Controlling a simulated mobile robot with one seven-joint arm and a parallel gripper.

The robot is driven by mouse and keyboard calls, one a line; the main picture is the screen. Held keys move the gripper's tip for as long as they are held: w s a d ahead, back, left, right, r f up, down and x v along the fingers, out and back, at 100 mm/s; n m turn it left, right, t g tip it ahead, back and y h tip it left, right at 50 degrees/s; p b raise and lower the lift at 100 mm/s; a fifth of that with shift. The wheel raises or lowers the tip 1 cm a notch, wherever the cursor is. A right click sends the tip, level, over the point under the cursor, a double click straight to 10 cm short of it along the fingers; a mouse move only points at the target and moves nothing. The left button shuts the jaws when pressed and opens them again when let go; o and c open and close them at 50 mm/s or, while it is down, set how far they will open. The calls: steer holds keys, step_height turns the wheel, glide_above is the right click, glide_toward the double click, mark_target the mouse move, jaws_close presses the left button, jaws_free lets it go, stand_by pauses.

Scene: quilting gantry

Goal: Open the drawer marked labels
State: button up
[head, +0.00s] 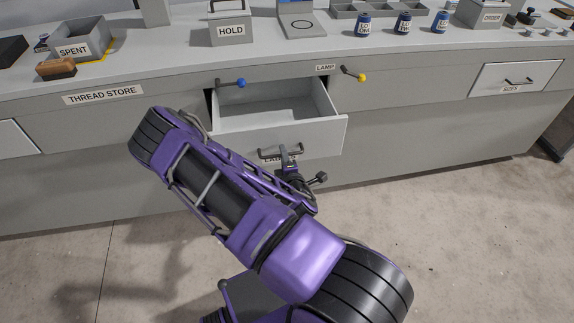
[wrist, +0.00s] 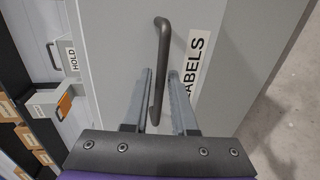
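The labels drawer (head: 325,133) stands pulled well out of the counter front in the head view, and its inside looks empty. Its dark bar handle (wrist: 163,40) crosses the drawer front beside the LABELS sign (wrist: 198,62) in the wrist view. My gripper (wrist: 160,73) is at the handle, with one finger on each side of the bar. The fingers are apart, with a gap showing between them and the bar.
The counter (head: 180,60) carries a HOLD box (head: 231,30), a SPENT bin (head: 78,40), a brush (head: 55,69) and several blue jars. A blue knob (head: 240,83) and a yellow knob (head: 361,77) jut from the counter front. Another drawer (head: 515,80) is at right. The floor in front is clear.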

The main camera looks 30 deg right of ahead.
steer(key=p+v, duration=0.4)
steer(key=v, duration=1.3)
steer(key=shift+p, duration=0.3)
steer(key=shift+a, duration=0.1)
